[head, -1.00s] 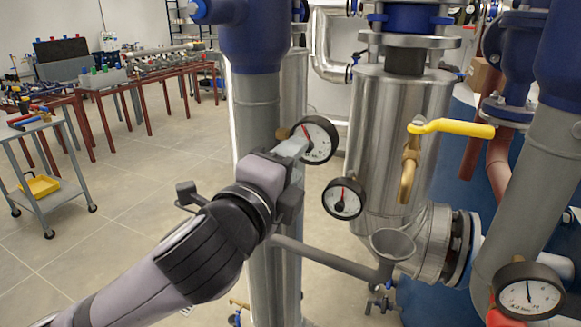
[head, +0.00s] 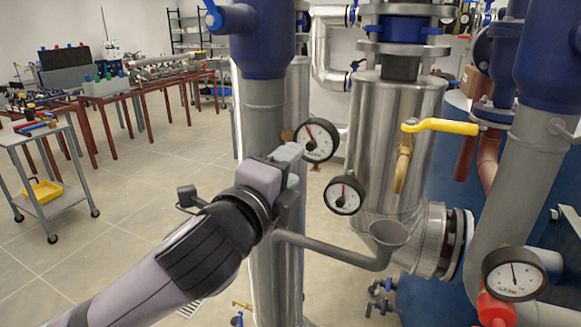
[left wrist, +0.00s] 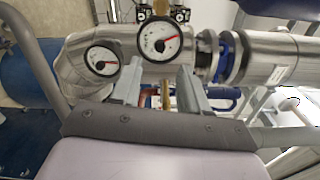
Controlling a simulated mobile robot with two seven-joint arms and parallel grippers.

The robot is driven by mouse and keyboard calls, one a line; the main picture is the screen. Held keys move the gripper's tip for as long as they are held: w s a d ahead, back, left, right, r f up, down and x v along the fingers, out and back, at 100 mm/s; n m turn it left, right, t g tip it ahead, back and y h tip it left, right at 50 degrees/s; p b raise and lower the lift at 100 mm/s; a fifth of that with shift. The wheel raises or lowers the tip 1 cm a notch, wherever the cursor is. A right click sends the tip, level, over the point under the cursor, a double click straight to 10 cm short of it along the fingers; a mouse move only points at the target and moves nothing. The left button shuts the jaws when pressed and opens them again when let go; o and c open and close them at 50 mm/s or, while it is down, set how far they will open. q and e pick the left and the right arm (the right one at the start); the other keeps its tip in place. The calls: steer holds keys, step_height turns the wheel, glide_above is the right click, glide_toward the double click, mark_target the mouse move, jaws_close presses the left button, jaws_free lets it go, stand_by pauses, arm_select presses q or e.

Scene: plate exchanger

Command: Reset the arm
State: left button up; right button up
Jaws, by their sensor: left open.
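My left arm comes in from the lower left in the head view. Its left gripper (head: 288,155) is in front of the grey vertical pipe (head: 265,105), its fingers pointing away from me. In the left wrist view the two fingers of the left gripper (left wrist: 160,85) are spread apart with nothing held between them. Beyond the fingers are two round gauges. The upper gauge (head: 317,141) is just right of the gripper in the head view, and the lower gauge (head: 344,195) is below it. My right gripper is not in view.
A steel vessel (head: 397,135) stands right of the gauges, with a yellow-handled valve (head: 440,127) in front. A third gauge (head: 514,274) is at the lower right. A grey trolley (head: 50,180) and long tables stand at the left. The floor (head: 140,205) between is clear.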

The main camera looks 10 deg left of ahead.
arm_select(q)
steer(key=s+a+f+n+g, duration=0.15)
steer(key=f+n, duration=0.35)
steer(key=f, duration=0.8)
steer(key=s+a+f+n+g, duration=0.1)
steer(key=s+f+n+g, duration=0.15)
steer(key=f+n, duration=0.7)
steer(key=s+a+f+n+g, duration=0.1)
steer(key=s+a+f+n, duration=0.1)
steer(key=s+f, duration=0.6)
steer(key=s+a+f+n+g+y, duration=0.1)
steer(key=s+a+f, duration=0.4)
steer(key=f, duration=0.9)
steer(key=s+n+g, duration=0.1)
steer(key=s+n, duration=0.1)
steer(key=s, duration=0.1)
steer(key=shift+s+y, duration=0.25)
steer(key=shift+y, duration=0.05)
steer(key=shift+o, duration=0.8)
steer(key=shift+a, duration=0.1)
steer(key=shift+r+n, duration=0.1)
steer(key=shift+n, duration=0.15)
